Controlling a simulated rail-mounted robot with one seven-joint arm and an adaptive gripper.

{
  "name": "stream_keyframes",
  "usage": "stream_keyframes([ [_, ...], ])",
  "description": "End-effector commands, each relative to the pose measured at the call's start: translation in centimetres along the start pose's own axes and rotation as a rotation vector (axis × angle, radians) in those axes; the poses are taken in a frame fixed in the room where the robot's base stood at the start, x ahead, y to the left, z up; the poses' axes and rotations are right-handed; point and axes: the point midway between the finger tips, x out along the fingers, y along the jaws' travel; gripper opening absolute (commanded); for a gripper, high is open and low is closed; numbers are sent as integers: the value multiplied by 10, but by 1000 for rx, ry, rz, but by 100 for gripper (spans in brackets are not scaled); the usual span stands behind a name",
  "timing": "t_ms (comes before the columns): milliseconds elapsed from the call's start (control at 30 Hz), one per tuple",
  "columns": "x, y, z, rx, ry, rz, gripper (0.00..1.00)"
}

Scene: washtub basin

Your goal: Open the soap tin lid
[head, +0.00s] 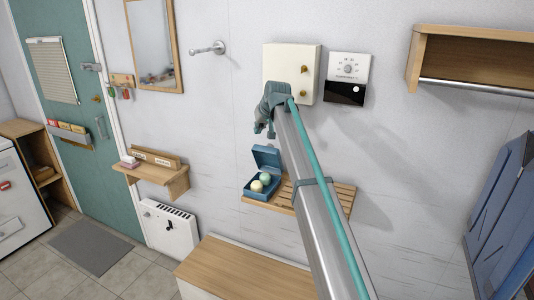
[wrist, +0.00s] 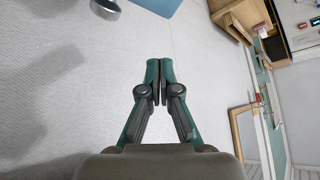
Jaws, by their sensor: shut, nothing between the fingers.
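The blue soap tin (head: 257,194) sits on a slatted wooden wall shelf in the head view. Its lid (head: 267,157) stands raised at the back of the box, so the tin is open. Two pale round soaps (head: 260,183) show inside. My gripper (head: 264,132) is above the tin, apart from the lid, close to the wall. In the wrist view its fingers (wrist: 160,65) are shut together with nothing between them. A blue piece at the top edge of the wrist view is cut off, and I cannot tell what it is.
A cream wall cabinet (head: 290,66) with brass knobs is just above my gripper. The slatted shelf (head: 343,195) extends right behind my arm. A wooden bench (head: 240,268) stands below. A small shelf with pink soap (head: 130,162) is left. A metal wall hook (head: 208,49) sticks out.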

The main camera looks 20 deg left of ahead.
Motion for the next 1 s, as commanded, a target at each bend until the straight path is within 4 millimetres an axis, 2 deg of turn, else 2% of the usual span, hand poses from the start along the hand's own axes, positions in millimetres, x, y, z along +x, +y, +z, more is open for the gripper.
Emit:
stream_keyframes([
  [33,20,-17,7,26,75,-31,0],
  [200,60,-66,2,162,356,-141,0],
  [333,75,-94,3,294,563,-222,0],
  [467,80,-111,13,447,758,-296,0],
  [667,76,-115,49,709,1049,-381,0],
  [767,70,-108,77,846,1193,-405,0],
  [1000,55,-80,162,1138,1505,-407,0],
])
